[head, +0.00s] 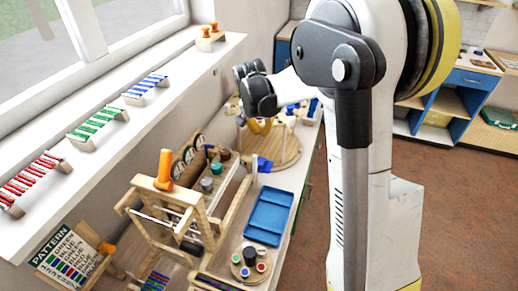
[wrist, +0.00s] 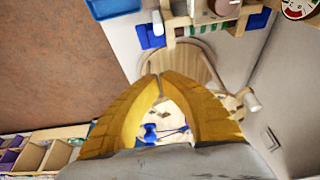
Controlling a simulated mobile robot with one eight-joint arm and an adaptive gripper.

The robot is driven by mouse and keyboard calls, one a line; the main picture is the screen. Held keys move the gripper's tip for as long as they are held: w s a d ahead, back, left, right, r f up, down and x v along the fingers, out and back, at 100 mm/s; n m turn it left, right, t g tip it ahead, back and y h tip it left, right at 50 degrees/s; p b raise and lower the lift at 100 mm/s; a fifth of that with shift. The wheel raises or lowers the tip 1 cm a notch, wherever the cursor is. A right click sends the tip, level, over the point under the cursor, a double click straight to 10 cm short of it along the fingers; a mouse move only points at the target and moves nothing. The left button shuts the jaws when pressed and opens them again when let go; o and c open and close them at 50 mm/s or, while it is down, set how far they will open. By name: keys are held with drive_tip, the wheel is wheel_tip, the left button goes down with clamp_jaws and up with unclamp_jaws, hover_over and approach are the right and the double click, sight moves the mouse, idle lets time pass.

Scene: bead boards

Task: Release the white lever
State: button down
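My gripper (wrist: 160,80) has yellow fingers whose tips come together in the wrist view, with a bowed gap behind them. No object shows clearly pinched between the tips. In the head view my gripper (head: 260,127) is over the far part of the bench, at the round wooden board (head: 286,150). A white cylindrical piece, which looks like the white lever (wrist: 252,101), is right of the right finger in the wrist view, apart from the fingertips. A white upright piece (head: 290,121) stands by the board in the head view; I cannot tell if it is the same one.
A wooden frame with an orange handle (head: 164,170) stands nearer on the bench. A blue tray (head: 268,215) lies beside it. Small blue pieces (wrist: 150,133) show beyond the fingers. Bead racks (head: 97,127) line the windowsill at left. Brown floor is open at right.

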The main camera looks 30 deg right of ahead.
sight(255, 165)
drive_tip(key=b+x, duration=0.2)
drive_tip(key=x, duration=0.8)
drive_tip(key=shift+w+d+f, duration=0.1)
drive_tip(key=shift+w+f, duration=0.05)
drive_tip(key=s+a, duration=0.1)
drive_tip(key=s+a+b, duration=0.1)
drive_tip(key=shift+s+a+r, duration=0.25)
drive_tip(key=shift+s+a, duration=0.2)
drive_tip(key=shift+a+f, duration=0.1)
